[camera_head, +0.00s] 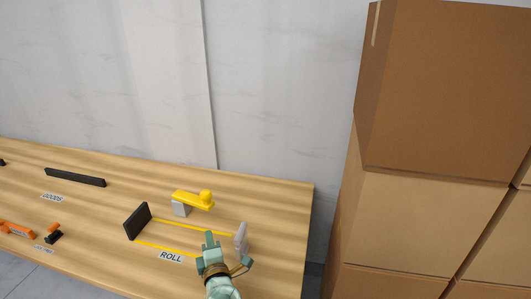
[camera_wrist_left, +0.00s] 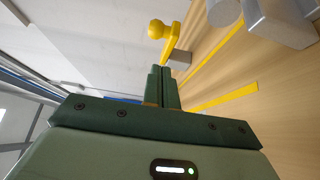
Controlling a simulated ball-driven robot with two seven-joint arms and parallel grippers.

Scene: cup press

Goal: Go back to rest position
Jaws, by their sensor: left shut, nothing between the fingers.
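My left gripper (camera_head: 210,240) is over the front of the wooden table (camera_head: 285,200), near the ROLL label (camera_head: 171,257) and just left of an upright light grey plate (camera_head: 241,240). In the left wrist view its two green fingers (camera_wrist_left: 163,72) are shut together with nothing between them. A yellow lever with a round knob (camera_head: 206,198) on a grey block (camera_head: 181,209) stands behind the gripper, apart from it. The knob also shows in the left wrist view (camera_wrist_left: 157,29). My right gripper is in neither view.
A black bar (camera_head: 75,177) and orange parts (camera_head: 15,229) lie further left. Stacked cardboard boxes (camera_head: 440,90) rise right of the table. A pale wall (camera_head: 270,90) is behind.

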